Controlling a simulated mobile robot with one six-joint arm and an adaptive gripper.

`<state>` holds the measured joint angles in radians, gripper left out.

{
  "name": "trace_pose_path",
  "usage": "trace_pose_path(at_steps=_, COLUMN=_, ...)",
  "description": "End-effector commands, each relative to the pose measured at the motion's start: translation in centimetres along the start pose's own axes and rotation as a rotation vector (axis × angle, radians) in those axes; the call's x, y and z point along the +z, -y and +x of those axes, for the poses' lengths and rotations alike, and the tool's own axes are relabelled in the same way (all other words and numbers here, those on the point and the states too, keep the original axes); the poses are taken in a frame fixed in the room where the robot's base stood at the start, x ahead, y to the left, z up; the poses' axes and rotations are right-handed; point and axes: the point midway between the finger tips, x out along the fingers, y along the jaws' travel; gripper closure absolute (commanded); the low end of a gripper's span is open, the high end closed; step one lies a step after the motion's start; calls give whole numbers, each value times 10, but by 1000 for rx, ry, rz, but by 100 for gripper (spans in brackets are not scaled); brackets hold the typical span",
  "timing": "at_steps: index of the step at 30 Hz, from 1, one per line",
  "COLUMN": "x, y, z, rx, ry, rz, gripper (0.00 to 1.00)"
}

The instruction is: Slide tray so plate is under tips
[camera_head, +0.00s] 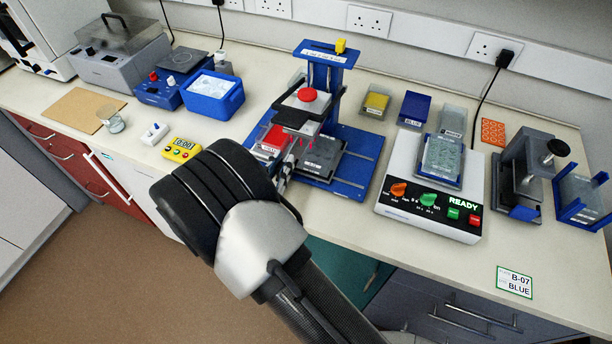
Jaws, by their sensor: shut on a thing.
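A blue pipetting stand (358,172) stands mid-bench. Its head, with a red knob (307,95), carries small pinkish tips (309,146) underneath. Below and to the right of the head, a dark grey tray (329,171) with a flat grey plate (322,151) lies low on the stand's blue base. A red-topped box (273,138) sits at the left of the base. My gripper (288,166) is at the stand's front left, shut at the tray's near left edge. My wrist and arm hide part of this contact, and the exact grip spot is unclear.
On the right are a white READY device (425,205), a grey press (525,165) and a blue rack (582,200). On the left are a yellow timer (182,150), a blue tub (213,95) and a beaker (112,121). The front-right bench is mostly clear.

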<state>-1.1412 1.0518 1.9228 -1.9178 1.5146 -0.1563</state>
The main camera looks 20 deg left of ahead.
Motion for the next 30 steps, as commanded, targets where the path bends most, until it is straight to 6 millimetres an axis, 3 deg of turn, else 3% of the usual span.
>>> trace_pose_path(at_steps=3, x=-3, y=-27, z=0, rx=1, ry=1, rz=4, gripper=100)
trace_pose_path(at_steps=6, x=-2, y=-39, z=0, rx=2, ry=0, rz=1, gripper=100)
trace_pose_path(at_steps=17, x=0, y=-45, z=-1, rx=6, ry=-2, rz=1, gripper=100)
trace_pose_path(at_steps=18, x=0, y=-46, z=-1, rx=7, ry=-2, rz=1, gripper=80)
trace_pose_path(at_steps=26, x=0, y=-44, z=-1, rx=4, ry=-1, rz=1, gripper=63)
trace_pose_path(at_steps=30, x=0, y=-44, z=0, rx=2, ry=-1, rz=0, gripper=62)
